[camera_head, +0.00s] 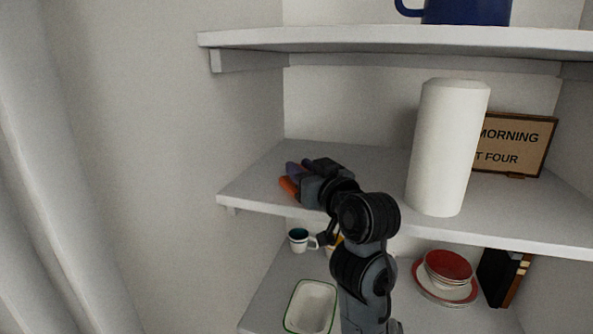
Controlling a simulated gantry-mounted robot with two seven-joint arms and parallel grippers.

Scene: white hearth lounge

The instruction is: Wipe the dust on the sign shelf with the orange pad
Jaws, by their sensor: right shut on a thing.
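The sign shelf (385,170) is the white middle shelf, with a framed sign (520,146) at its back right. My right gripper (294,178) is over the left part of this shelf, shut on the orange pad (289,187). The pad shows at the gripper's lower left, close to the shelf surface; whether it touches cannot be told. A small purple part (293,169) shows beside the gripper. No dust can be made out, and my gripper and arm hide part of the shelf. My left gripper is out of view.
A tall white cylinder (447,147) stands right of my arm and partly covers the sign. A blue mug (467,10) is on the shelf above. Below are a small cup (299,239), a tray (310,307), red-and-white bowls (447,268) and dark books (497,277).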

